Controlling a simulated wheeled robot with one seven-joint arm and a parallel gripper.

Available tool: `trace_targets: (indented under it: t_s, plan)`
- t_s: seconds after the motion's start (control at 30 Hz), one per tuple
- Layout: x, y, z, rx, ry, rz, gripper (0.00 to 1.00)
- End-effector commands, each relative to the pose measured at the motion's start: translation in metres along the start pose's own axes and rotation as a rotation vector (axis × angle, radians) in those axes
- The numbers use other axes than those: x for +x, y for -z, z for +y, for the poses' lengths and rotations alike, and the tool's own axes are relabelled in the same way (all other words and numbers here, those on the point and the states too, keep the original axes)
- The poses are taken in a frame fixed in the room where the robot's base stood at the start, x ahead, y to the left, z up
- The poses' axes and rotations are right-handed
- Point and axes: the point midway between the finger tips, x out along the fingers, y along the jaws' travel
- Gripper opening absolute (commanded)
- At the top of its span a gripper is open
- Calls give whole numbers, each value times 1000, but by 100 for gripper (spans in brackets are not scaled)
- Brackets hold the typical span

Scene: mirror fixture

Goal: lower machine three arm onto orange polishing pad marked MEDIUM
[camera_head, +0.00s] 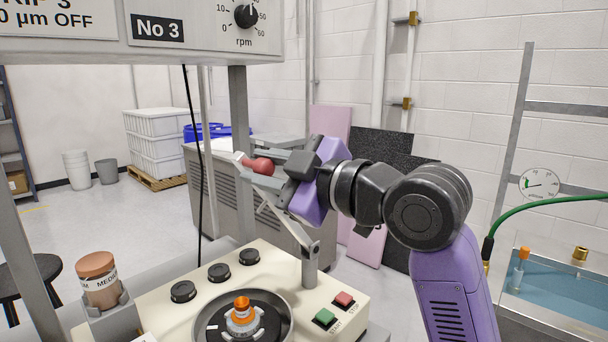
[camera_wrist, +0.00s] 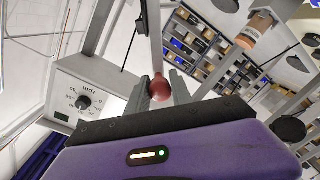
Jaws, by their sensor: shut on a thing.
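My gripper (camera_head: 268,166) is shut on a dark red ball knob (camera_head: 262,165), above and behind the machine's panel. In the wrist view the knob (camera_wrist: 160,88) sits between the two grey fingers. The knob appears to be on the machine's grey metal arm (camera_head: 283,222), which is raised and slants down to a post (camera_head: 310,262) on the panel. Below is a round pan (camera_head: 284,303) with a black disc (camera_head: 264,325) and an orange-topped piece (camera_head: 242,304) at its centre. I read no MEDIUM mark on that piece. A copper-orange jar-shaped thing (camera_head: 97,278) at left has a label reading MEDIUM.
A sign (camera_head: 157,29) reads No 3 beside an rpm dial (camera_head: 246,16). Three black knobs (camera_head: 219,271), a green button (camera_head: 324,317) and a red button (camera_head: 344,299) are on the panel. An upright post (camera_head: 239,110) and black cable (camera_head: 196,150) stand left of my gripper.

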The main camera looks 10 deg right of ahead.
Motion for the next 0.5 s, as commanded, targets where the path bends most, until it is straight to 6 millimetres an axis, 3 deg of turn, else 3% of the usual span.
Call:
trace_targets:
  t_s: [0.03, 0.27, 0.5]
  plan:
    - [4, -2, -21, -50, 2, 4, 0]
    - [10, -5, -85, -267, 2, -9, 0]
    - [14, -21, -151, -492, 4, -23, 0]
